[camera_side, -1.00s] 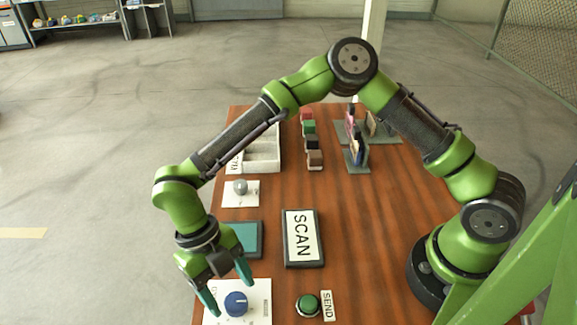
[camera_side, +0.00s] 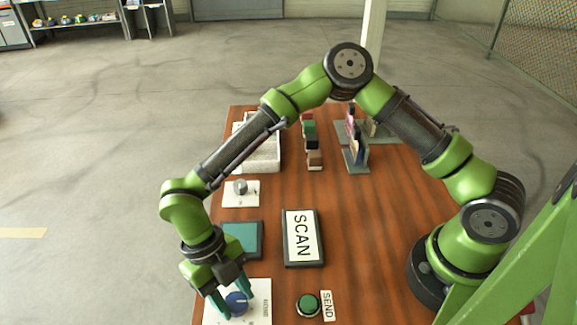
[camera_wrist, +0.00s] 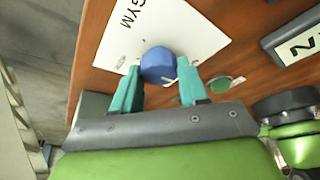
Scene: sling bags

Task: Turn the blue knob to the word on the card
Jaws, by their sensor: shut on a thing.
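The blue knob (camera_side: 236,304) sits on a white panel (camera_side: 262,287) at the front left of the table. My gripper (camera_side: 236,301) points down over the panel, its teal fingers shut on the knob from both sides. In the wrist view the knob (camera_wrist: 158,64) shows between the fingertips (camera_wrist: 159,70). The panel there (camera_wrist: 190,35) bears the word GYM; its other markings are covered or too small to read. The card (camera_side: 302,236), in a dark frame right of the panel and further back, reads SCAN.
A green button (camera_side: 308,305) with a SEND label (camera_side: 326,305) is right of the panel. A teal pad (camera_side: 243,238), a small grey knob (camera_side: 240,187) and a pale tray (camera_side: 262,157) lie behind. Small blocks (camera_side: 312,142) and a rack (camera_side: 357,158) stand further back.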

